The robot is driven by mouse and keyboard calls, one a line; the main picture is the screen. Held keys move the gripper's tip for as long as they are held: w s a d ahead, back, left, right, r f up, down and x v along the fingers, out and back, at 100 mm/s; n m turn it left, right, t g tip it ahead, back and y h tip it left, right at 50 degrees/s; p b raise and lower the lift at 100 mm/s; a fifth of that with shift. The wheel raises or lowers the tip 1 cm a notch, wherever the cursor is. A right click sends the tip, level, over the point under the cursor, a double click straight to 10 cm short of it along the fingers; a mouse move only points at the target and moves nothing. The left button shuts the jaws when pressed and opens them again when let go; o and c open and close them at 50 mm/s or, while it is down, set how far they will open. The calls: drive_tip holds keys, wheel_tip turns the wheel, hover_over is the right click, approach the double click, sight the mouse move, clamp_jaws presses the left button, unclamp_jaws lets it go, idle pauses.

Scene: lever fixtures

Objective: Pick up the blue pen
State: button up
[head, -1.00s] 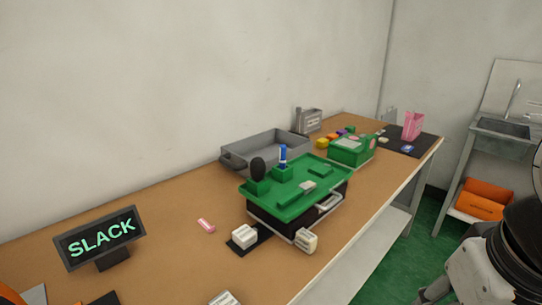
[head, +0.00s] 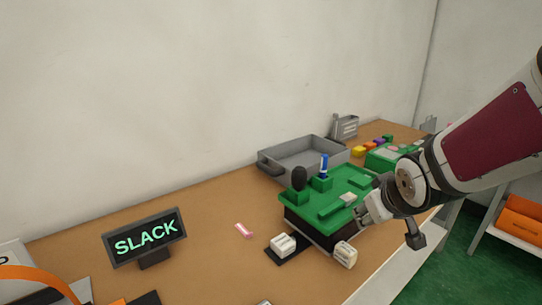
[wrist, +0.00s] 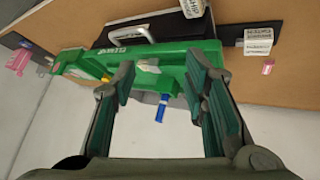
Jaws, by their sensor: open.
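The blue pen (head: 323,165) stands upright in a green holder block on top of the green fixture (head: 352,183) in the head view. In the wrist view the pen (wrist: 160,113) shows between the two fingers, beyond the fingertips. My gripper (wrist: 160,75) is open and empty, its fingers spread wide on either side. In the head view my gripper (head: 372,208) is at the right front side of the green fixture, to the right of the pen and apart from it.
A dark oval knob (head: 299,178) stands beside the pen. A grey tray (head: 272,168) lies behind the fixture. White blocks (head: 283,244) sit in front. The SLACK sign (head: 145,238) stands at left. The wooden table between sign and fixture is mostly clear.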

sight(326, 158)
drive_tip(key=w+f+t+y, duration=0.1)
drive_tip(key=w, duration=0.2)
drive_tip(key=w+a+f+n+t+y, duration=0.1)
drive_tip(key=w, duration=0.2)
drive_tip(key=w+f+t+y+p, duration=0.1)
drive_tip(key=w, duration=0.2)
drive_tip(key=shift+w+a+t, duration=0.35)
drive_tip(key=shift+w+t, duration=0.05)
drive_tip(key=w+t+y, duration=0.1)
drive_tip(key=w+t+y+p, duration=0.1)
drive_tip(key=w+t, duration=0.1)
drive_tip(key=shift+a+r, duration=0.1)
drive_tip(key=shift+r, duration=0.3)
drive_tip(key=w+a+t, duration=0.1)
drive_tip(key=w, duration=0.3)
drive_tip(key=w+r, duration=0.1)
drive_tip(key=w, duration=0.4)
drive_tip(key=w+a+r+m+t, duration=0.1)
drive_tip(key=w, duration=0.4)
drive_tip(key=shift+a+t+y, duration=0.3)
drive_tip(key=c, duration=0.9)
